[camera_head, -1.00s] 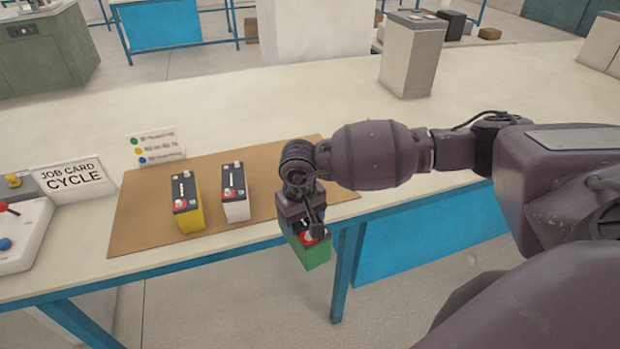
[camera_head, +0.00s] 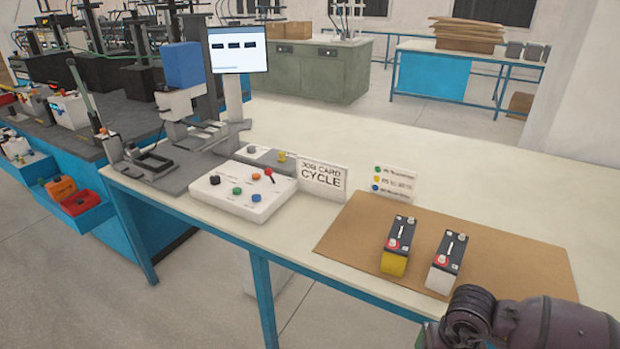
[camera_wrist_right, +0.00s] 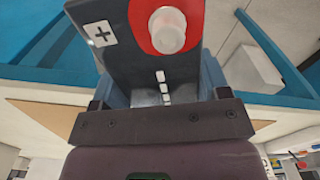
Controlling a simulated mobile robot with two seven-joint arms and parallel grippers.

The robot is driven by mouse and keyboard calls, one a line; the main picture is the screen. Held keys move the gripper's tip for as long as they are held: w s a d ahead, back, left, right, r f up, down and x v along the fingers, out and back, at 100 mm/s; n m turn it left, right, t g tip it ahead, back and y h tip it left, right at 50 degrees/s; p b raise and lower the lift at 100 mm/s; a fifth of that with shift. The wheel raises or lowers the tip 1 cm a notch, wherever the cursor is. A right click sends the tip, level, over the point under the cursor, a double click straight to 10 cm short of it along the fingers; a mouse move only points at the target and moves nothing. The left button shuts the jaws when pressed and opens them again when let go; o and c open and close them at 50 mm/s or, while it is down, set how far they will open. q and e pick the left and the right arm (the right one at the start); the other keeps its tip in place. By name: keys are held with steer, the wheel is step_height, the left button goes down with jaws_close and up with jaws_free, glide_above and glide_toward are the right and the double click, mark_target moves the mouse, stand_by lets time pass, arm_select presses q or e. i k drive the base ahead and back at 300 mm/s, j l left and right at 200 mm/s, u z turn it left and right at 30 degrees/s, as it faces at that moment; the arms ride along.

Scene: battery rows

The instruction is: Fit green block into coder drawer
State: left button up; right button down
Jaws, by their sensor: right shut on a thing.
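The green block is a battery-shaped block with a dark top. In the right wrist view its top (camera_wrist_right: 165,65) fills the upper middle, with a plus mark and a white terminal in a red ring. My right gripper (camera_wrist_right: 158,88) is shut on it. The coder (camera_head: 183,95) appears to be the machine with a blue head at the upper left. A dark frame, apparently its drawer (camera_head: 150,163), lies empty in front of it. My left gripper is not in view.
A yellow battery (camera_head: 395,262) and a white battery (camera_head: 441,278) stand on a brown mat (camera_head: 345,245). A button box (camera_head: 243,200) and a job card sign (camera_head: 322,180) stand between mat and coder.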

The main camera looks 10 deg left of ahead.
mark_target(154, 165)
steer(key=j+u, duration=0.15)
steer(key=u, duration=0.2)
steer(key=i+u, duration=0.15)
steer(key=u, duration=0.25)
steer(key=i+j+u, duration=0.75)
steer(key=i, duration=0.25)
steer(key=i+j, duration=0.15)
steer(key=i, duration=0.55)
steer(key=u, duration=0.05)
